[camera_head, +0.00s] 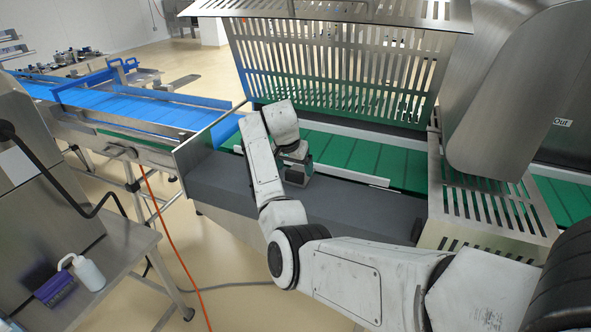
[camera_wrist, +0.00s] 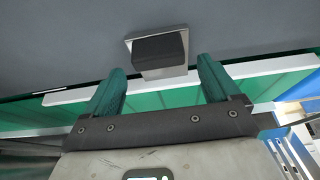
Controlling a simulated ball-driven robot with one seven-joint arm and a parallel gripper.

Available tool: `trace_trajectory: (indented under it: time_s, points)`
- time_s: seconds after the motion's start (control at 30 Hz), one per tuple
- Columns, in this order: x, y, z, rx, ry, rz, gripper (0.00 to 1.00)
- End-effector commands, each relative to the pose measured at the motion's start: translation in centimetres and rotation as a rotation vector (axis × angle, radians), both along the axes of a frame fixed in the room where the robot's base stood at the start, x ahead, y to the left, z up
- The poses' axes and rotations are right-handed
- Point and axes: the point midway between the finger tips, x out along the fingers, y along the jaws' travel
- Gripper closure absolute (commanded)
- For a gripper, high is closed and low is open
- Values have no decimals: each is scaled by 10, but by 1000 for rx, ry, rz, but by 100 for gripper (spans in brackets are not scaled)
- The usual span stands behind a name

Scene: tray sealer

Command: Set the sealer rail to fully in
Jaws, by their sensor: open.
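The sealer rail is most likely the white strip (camera_head: 350,174) along the near edge of the green belt; it also shows in the wrist view (camera_wrist: 75,95). A dark block on a metal plate (camera_wrist: 160,48), which looks like the rail's handle, sits against the grey panel at the top middle of the wrist view. My gripper (camera_wrist: 163,68) has its two green fingers spread, with the block just beyond and between their tips; contact cannot be told.
A raised slotted guard (camera_head: 340,65) stands behind the belt, and a slotted metal cover (camera_head: 490,212) stands to the right. The grey ledge (camera_head: 225,190) runs along the front. A blue conveyor (camera_head: 140,108) lies at left. A side table holds a white bottle (camera_head: 88,273).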

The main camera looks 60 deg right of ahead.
Motion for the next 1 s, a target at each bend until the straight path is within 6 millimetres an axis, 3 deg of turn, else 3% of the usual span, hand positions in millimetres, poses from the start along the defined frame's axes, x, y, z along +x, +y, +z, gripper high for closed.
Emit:
trace_trajectory:
  time_s: [0.23,0.6,1.0]
  points:
    - [1,-10,-24,1,0,1,11]
    - [1,-12,-29,0,-1,0,12]
    - [1,-11,-28,0,-1,0,50]
